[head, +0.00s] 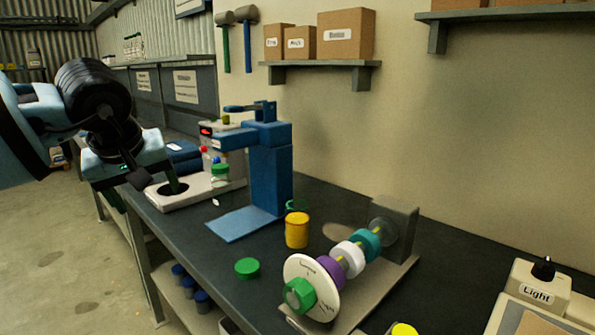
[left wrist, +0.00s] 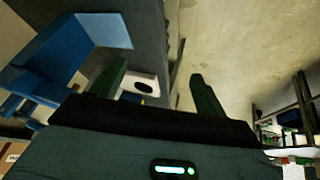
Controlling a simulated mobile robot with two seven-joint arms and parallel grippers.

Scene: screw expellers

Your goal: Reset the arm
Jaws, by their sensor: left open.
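My left arm comes in from the left in the head view, with the left gripper (head: 146,190) pointing down over the far left end of the workbench, near a white base plate (head: 208,188) with a dark round opening. In the left wrist view the two dark green fingers of the left gripper (left wrist: 155,82) stand wide apart with nothing between them. A white part with a dark hole (left wrist: 140,84) shows beyond them. One finger overlaps the plate in the head view; I cannot tell if they touch. My right gripper is not in view.
A blue press-like stand (head: 268,170) stands right of the left gripper, with a green-capped jar (head: 220,174) nearby. A yellow cylinder (head: 297,231), a green lid (head: 247,268) and a shaft with coloured discs (head: 348,257) are nearer. Open floor (head: 60,250) lies left of the bench.

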